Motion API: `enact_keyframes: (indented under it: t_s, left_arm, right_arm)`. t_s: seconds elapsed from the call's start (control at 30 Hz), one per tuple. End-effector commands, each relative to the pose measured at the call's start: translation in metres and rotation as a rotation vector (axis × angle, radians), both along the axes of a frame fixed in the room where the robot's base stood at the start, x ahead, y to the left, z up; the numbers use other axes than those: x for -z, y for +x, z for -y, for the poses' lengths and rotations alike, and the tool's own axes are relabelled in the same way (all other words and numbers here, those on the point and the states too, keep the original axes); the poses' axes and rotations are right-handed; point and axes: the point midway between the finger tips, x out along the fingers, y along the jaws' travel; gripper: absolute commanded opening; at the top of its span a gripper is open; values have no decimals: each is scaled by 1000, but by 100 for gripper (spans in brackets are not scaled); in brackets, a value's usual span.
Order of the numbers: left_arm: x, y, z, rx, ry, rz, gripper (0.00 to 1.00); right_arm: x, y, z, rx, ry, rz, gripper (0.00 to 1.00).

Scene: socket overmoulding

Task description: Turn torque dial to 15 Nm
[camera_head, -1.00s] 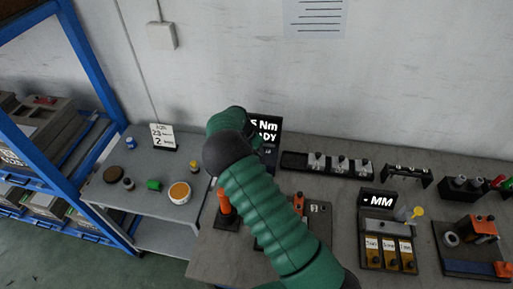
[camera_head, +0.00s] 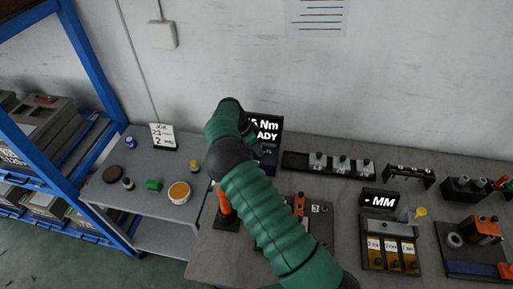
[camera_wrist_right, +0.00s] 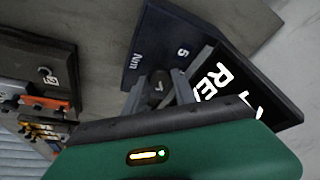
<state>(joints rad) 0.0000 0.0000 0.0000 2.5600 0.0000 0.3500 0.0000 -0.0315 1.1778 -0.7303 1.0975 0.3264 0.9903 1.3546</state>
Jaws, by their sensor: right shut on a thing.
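The torque unit has a dark screen (camera_head: 267,128) at the back of the bench, partly hidden by my right arm. Its visible text reads "5 Nm" and "ADY", with the start of each line covered. In the right wrist view its dark panel (camera_wrist_right: 148,38) carries a "5" and "Nm" beside a small dark round dial (camera_wrist_right: 157,88). My right gripper (camera_wrist_right: 158,86) has its fingers on either side of the dial and is shut on it. In the head view the fingers are hidden behind my green arm. My left gripper is not in view.
Right of the unit stands a black rack (camera_head: 328,165) with several metal sockets. A gauge station with an "MM" display (camera_head: 380,200) is further right. An orange-handled tool (camera_head: 224,203) stands left of my arm. A side table (camera_head: 150,205) holds small jars.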

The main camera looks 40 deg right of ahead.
Motion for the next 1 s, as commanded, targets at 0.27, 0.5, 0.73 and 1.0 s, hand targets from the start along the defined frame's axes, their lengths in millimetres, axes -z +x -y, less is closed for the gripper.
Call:
enact_keyframes:
  t_s: [0.27, 0.5, 0.73, 1.0]
  left_arm:
    - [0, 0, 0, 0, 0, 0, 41]
    - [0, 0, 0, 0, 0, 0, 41]
    - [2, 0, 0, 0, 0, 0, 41]
    - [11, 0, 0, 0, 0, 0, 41]
  right_arm:
    - [0, 2, -2, -2, 2, 4, 45]
    - [0, 1, -1, -2, 0, 3, 54]
    - [-9, 2, -4, -4, 0, 5, 54]
    - [-73, 10, -30, -5, 0, 7, 54]
